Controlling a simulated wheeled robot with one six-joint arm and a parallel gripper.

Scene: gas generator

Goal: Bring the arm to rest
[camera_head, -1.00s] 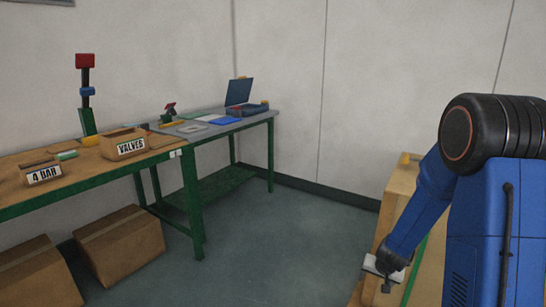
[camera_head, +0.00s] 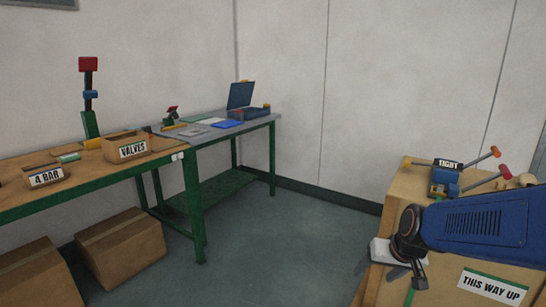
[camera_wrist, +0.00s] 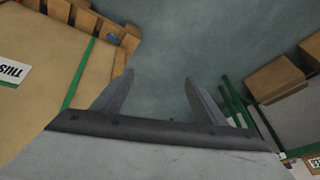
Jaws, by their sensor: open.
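My gripper (camera_wrist: 155,100) is open in the wrist view, its two grey fingers apart with only floor between them. In the head view my blue arm reaches in from the right, and my gripper (camera_head: 398,268) hangs at its end. Nothing shows between the fingers.
A green-legged bench (camera_head: 100,178) at left carries a VALVES box (camera_head: 122,147) and a 4 BAR box (camera_head: 45,177). Cardboard boxes (camera_head: 120,247) lie beneath. Floor (camera_head: 290,245) between is clear.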

